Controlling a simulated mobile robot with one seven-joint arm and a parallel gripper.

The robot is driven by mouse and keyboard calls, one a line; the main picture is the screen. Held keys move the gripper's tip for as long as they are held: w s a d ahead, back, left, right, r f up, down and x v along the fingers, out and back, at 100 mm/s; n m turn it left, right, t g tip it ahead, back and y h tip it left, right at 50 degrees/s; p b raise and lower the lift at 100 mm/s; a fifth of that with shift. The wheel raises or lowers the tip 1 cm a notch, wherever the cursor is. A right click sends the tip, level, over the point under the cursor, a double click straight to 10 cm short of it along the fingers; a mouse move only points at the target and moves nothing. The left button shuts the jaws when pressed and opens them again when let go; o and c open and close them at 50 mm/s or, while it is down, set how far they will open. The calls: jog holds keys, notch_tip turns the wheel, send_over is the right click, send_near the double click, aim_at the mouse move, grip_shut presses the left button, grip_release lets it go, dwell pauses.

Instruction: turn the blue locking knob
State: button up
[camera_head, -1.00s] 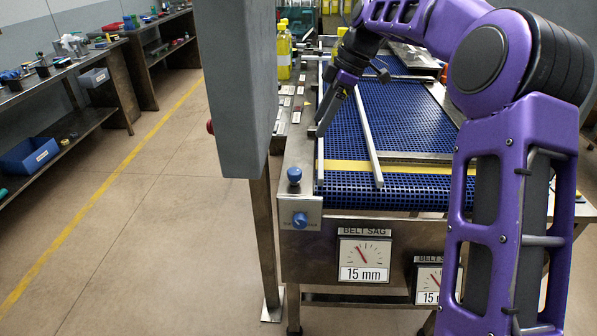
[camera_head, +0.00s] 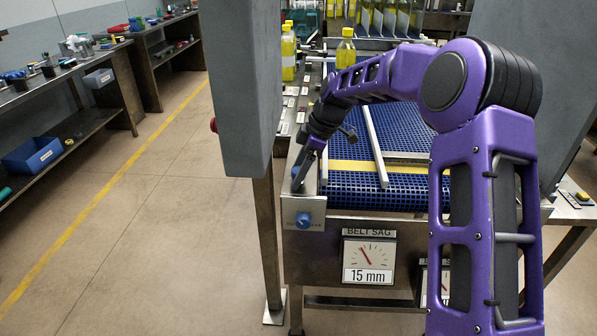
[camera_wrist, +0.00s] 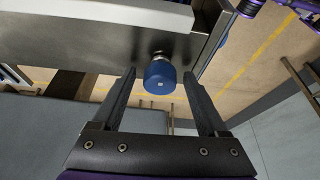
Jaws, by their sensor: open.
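A blue knob (camera_wrist: 160,77) on a short metal stem shows in the wrist view, between the two fingertips of my gripper (camera_wrist: 159,80). The fingers are spread, with a gap on each side of the knob. In the head view my gripper (camera_head: 301,172) points down at the near left corner of the conveyor and largely hides the upper blue knob there. A second blue knob (camera_head: 304,220) sits just below on the front of a light metal plate (camera_head: 290,208); the lettering under it is too small to read.
The blue conveyor belt (camera_head: 395,190) with a yellow stripe lies right of the gripper. A grey panel (camera_head: 238,90) stands close on the left. A gauge (camera_head: 369,260) reading 15 mm is below the belt. Yellow bottles (camera_head: 345,50) stand behind. The left floor is clear.

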grip_shut()
dwell(0.4)
jog(key=shift+m, duration=0.4)
jog(key=m+t+b, duration=0.1)
jog(key=m+b, duration=0.1)
jog(key=m, duration=0.1)
jog(key=shift+f, duration=0.1)
jog(key=m+t+h+b, duration=0.1)
jog(key=m+t, duration=0.1)
jog(key=m, duration=0.5)
jog(key=m+t+h, duration=0.1)
jog(key=m, duration=0.2)
jog(key=shift+a+h, duration=0.1)
jog(key=shift+h, duration=0.2)
jog(key=m+h, duration=0.1)
jog(key=m, duration=0.3)
jog(key=shift+w+r+m+t+h+b, duration=0.1)
jog(key=shift+r+m+t+h+b, duration=0.1)
jog(key=shift+m+t+h+b, duration=0.15)
jog(key=shift+m, duration=0.25)
